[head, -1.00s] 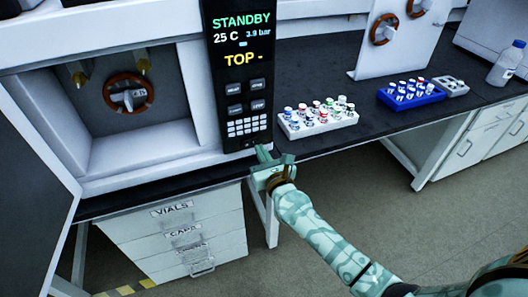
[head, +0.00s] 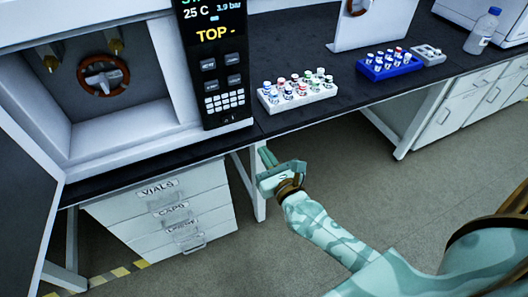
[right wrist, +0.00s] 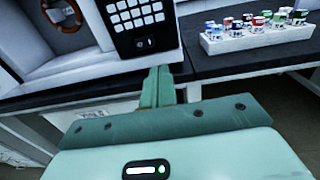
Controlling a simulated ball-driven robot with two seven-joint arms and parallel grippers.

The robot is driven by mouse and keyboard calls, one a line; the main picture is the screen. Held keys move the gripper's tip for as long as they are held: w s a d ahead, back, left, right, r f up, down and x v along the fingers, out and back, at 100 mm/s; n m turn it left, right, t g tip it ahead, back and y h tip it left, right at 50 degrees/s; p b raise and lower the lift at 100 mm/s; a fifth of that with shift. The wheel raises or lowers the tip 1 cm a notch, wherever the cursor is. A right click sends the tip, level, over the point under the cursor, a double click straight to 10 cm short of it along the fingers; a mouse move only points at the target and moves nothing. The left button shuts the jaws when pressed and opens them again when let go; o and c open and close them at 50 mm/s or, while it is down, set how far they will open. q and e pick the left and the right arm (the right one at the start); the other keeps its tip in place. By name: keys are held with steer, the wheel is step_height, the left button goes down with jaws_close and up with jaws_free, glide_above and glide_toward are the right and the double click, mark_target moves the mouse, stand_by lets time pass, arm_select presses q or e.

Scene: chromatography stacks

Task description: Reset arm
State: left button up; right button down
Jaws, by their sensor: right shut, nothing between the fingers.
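My right gripper (head: 266,156) shows in the head view just in front of the bench edge, below the keypad panel. Its fingers are together with nothing between them, pointing toward the bench. In the right wrist view the shut fingers (right wrist: 157,88) point at the bench front, below the keypad (right wrist: 138,18). My right arm comes in from the lower right. My left gripper is not in view.
The instrument (head: 140,142) has an open chamber with its door at left. A white vial rack (head: 300,100), a blue vial rack (head: 390,70) and a bottle (head: 482,32) stand on the black bench. A drawer unit (head: 150,215) is below. Floor at right is clear.

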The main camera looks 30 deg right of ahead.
stand_by(0.3)
steer(key=s+f+n+g+y, duration=0.1)
steer(key=s+f+n+g, duration=0.4)
steer(key=f+n, duration=0.85)
steer(key=s+f+n+g+y, duration=0.25)
steer(key=s+f+n, duration=0.45)
steer(key=f+n, duration=0.65)
steer(key=s+d+f+n+g+h+p, duration=0.1)
steer(key=s+f+n+g, duration=0.2)
steer(key=s+f+n, duration=0.5)
steer(key=s+d+f+n+g+h+p, duration=0.1)
steer(key=s+f+n+g, duration=0.15)
steer(key=s, duration=0.95)
steer(key=s+f+n+g, duration=0.2)
steer(key=s+g, duration=0.3)
steer(key=s, duration=1.3)
steer(key=shift+s+f+n+h, duration=0.3)
steer(key=shift+n+h, duration=0.05)
steer(key=shift+h, duration=0.1)
